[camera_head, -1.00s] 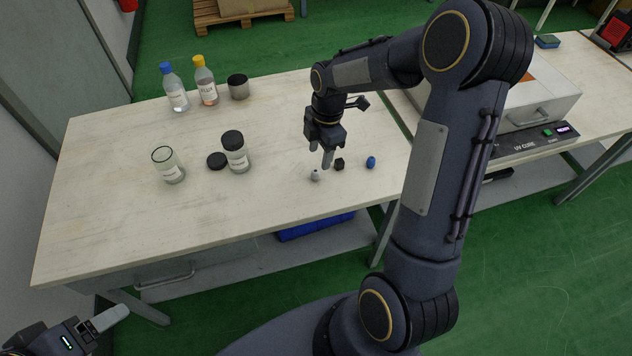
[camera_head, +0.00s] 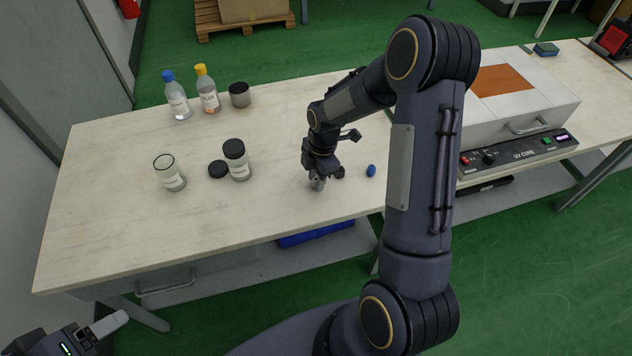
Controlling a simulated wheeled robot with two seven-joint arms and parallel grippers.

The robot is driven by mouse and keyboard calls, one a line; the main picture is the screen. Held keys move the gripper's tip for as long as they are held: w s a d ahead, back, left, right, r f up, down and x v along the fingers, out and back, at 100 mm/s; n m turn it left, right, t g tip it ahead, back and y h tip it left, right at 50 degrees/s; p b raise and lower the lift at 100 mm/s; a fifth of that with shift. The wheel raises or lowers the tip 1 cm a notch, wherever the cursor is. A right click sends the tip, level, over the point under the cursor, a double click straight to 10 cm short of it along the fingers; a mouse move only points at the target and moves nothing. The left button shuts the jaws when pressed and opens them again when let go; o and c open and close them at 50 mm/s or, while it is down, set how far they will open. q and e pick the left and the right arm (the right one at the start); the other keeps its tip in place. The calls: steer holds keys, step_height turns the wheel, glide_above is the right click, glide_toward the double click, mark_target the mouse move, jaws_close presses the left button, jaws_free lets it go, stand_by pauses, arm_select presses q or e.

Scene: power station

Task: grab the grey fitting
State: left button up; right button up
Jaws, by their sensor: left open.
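The grey fitting (camera_head: 317,184) is a small piece near the front edge of the white table. My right gripper (camera_head: 319,181) is down at it, pointing down, with its fingers largely covering it. Whether the fingers are closed on it is too small to tell. A black fitting (camera_head: 339,172) is close to the right of the gripper, partly hidden. A blue fitting (camera_head: 371,170) stands further right. My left gripper (camera_head: 104,328) is at the bottom left corner, partly out of frame, open and away from the table.
On the white table (camera_head: 110,230) stand an open glass jar (camera_head: 170,174), a black-capped jar (camera_head: 237,160), a black lid (camera_head: 218,169), a blue-capped bottle (camera_head: 176,97), a yellow-capped bottle (camera_head: 208,91) and a dark metal cup (camera_head: 239,95). A UV cure box (camera_head: 520,110) is at right.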

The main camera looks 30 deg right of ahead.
jaws_close()
steer(key=shift+r, duration=0.2)
